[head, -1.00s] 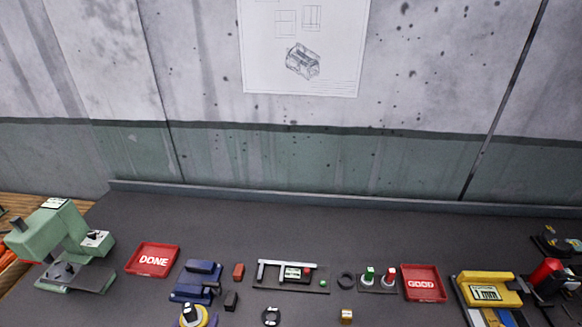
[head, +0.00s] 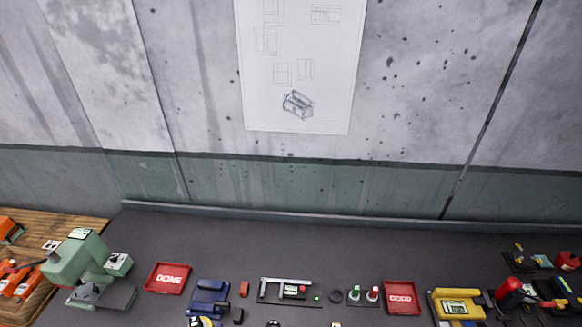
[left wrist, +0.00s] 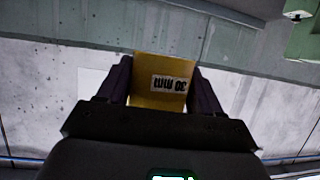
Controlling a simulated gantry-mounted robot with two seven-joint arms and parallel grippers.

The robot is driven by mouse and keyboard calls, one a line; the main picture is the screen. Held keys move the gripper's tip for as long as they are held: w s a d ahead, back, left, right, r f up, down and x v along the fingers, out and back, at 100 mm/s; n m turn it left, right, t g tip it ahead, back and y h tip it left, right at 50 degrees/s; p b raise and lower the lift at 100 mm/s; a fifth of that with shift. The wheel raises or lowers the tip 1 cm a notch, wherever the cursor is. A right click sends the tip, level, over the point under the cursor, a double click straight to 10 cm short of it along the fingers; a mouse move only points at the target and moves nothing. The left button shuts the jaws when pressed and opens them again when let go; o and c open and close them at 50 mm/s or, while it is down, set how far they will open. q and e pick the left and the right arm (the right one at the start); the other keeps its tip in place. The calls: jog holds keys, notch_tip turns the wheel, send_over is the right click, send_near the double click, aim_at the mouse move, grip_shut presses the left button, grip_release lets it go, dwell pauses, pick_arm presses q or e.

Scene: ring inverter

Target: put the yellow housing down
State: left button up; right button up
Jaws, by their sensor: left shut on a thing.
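The yellow housing (left wrist: 150,66) is between the two dark fingers of my left gripper (left wrist: 161,88) in the left wrist view. The gripper is shut on it. A white label reading "30 mm" faces the camera upside down. The wall fills most of the background in that view, so the gap between the housing and any surface cannot be told. I cannot make out the held housing in the head view. My right gripper is in neither view.
Along the bench stand a green press (head: 78,262), a red DONE tray (head: 167,279), a blue fixture (head: 209,298), a dark gauge plate (head: 272,297), a red GOOD tray (head: 402,297) and a yellow device (head: 458,306). Bare bench (head: 330,245) lies behind them.

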pick_arm(q)
jog(key=shift+r, duration=0.45)
jog(key=shift+s+f+p, duration=0.1)
jog(key=shift+s+p, duration=0.05)
jog(key=shift+p, duration=0.2)
jog(key=w+f+b, duration=0.1)
jog(key=f+b, duration=1)
jog(key=b, duration=0.1)
jog(key=w+a+f+y+b, duration=0.1)
jog(key=w+f+b, duration=0.1)
jog(key=f+b, duration=0.9)
jog(key=shift+w+f+n+b, duration=0.3)
jog(key=shift+n+b, duration=0.1)
jog(key=shift+b, duration=0.3)
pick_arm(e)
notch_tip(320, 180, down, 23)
pick_arm(q)
jog(key=shift+a, duration=0.15)
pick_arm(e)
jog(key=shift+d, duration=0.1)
